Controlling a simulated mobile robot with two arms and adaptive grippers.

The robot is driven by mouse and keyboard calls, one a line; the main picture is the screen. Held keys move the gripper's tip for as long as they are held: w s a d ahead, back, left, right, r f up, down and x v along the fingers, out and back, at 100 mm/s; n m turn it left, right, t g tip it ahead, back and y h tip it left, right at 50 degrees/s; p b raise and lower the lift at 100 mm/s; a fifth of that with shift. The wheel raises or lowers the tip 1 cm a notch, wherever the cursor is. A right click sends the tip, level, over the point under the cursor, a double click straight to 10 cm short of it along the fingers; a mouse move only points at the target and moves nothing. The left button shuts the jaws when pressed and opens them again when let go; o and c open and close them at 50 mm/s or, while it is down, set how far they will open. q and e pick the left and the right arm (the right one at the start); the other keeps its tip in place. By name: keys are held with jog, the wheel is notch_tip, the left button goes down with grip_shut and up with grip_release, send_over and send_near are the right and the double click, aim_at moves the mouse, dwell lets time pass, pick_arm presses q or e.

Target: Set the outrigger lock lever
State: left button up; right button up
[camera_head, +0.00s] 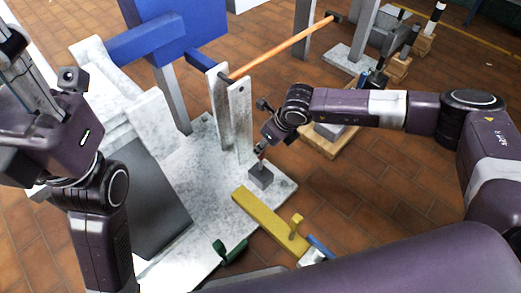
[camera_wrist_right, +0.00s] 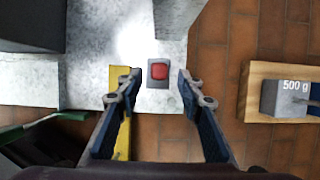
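A small grey block (camera_head: 261,178) stands on the pale mottled base plate, near its right edge. A red-topped upright part (camera_wrist_right: 160,71) rises from it and looks like the lock lever; its tilt is hard to tell. A yellow beam (camera_head: 262,220) with a short upright yellow peg (camera_head: 297,222) lies beside it. My right gripper (camera_head: 262,150) is just above the grey block. In the right wrist view its fingers (camera_wrist_right: 158,85) are apart, with the red top between and beyond them. My left gripper (camera_head: 22,70) is at the upper left, partly cut off; its fingers are unclear.
Two pale uprights (camera_head: 239,120) stand close behind the grey block, with a copper-coloured rod (camera_head: 285,50) reaching right. A green handle (camera_head: 229,251) is at the plate's front. A 500 g weight (camera_wrist_right: 290,98) sits on a wooden block (camera_wrist_right: 252,92) at right. Tiled floor lies between.

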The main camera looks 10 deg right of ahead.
aim_at(261, 160)
jog(key=shift+b+x, duration=0.9)
jog(key=shift+x, duration=1.35)
jog(key=shift+r, duration=0.1)
grip_shut()
